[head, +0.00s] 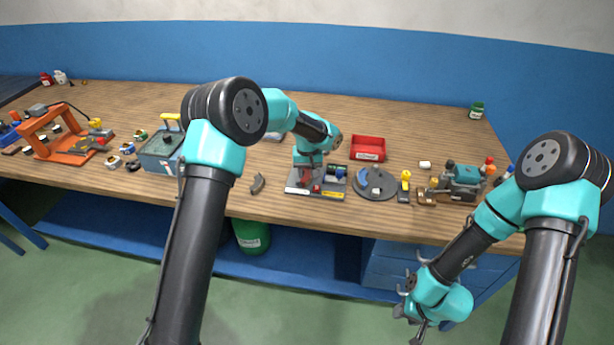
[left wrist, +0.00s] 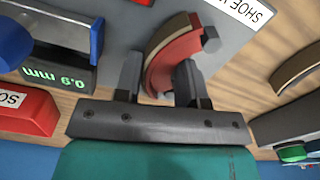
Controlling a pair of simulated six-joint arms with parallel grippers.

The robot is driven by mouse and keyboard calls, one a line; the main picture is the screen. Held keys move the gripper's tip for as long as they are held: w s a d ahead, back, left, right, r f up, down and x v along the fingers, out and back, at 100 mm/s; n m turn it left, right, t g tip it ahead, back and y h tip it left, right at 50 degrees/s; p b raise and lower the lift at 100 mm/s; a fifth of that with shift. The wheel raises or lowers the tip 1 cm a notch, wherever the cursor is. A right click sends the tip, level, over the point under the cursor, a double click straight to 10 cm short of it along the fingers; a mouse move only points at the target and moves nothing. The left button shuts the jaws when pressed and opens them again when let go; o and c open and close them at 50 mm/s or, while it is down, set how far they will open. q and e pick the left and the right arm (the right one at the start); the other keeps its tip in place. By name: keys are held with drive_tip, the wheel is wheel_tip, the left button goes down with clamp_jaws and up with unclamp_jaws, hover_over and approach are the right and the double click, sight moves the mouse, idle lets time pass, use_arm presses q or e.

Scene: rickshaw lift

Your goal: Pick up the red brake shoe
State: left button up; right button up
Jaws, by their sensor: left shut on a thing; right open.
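The red brake shoe (left wrist: 174,55) is a curved red piece with a tan outer lining. In the left wrist view it sits between the two fingers of my left gripper (left wrist: 160,78), which is shut on it. In the head view my left gripper (head: 308,168) points down over a grey plate (head: 297,191), and only a little red of the shoe shows under it. Whether the shoe still touches the plate (left wrist: 236,50) is unclear. My right gripper (head: 421,327) is open and empty, low in front of the bench.
A red bin (head: 368,141) is behind the plate. A dark curved shoe (head: 258,184) lies to its left, a grey disc (head: 374,193) to its right. A toolbox (head: 158,155) stands further left.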

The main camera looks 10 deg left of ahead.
sight(308, 172)
use_arm(q)
drive_tip(key=c, duration=0.3)
drive_tip(key=shift+r, duration=0.1)
drive_tip(key=shift+c, duration=0.2)
drive_tip(key=shift+r, duration=1.75)
drive_tip(key=s+d, duration=0.1)
drive_tip(key=s, duration=0.4)
drive_tip(key=s+r, duration=0.1)
drive_tip(key=s, duration=0.4)
drive_tip(key=s+d, duration=0.1)
drive_tip(key=s, duration=0.4)
drive_tip(key=shift+s+d+r, duration=0.15)
drive_tip(key=shift+s+d, duration=0.2)
drive_tip(key=shift+s, duration=0.05)
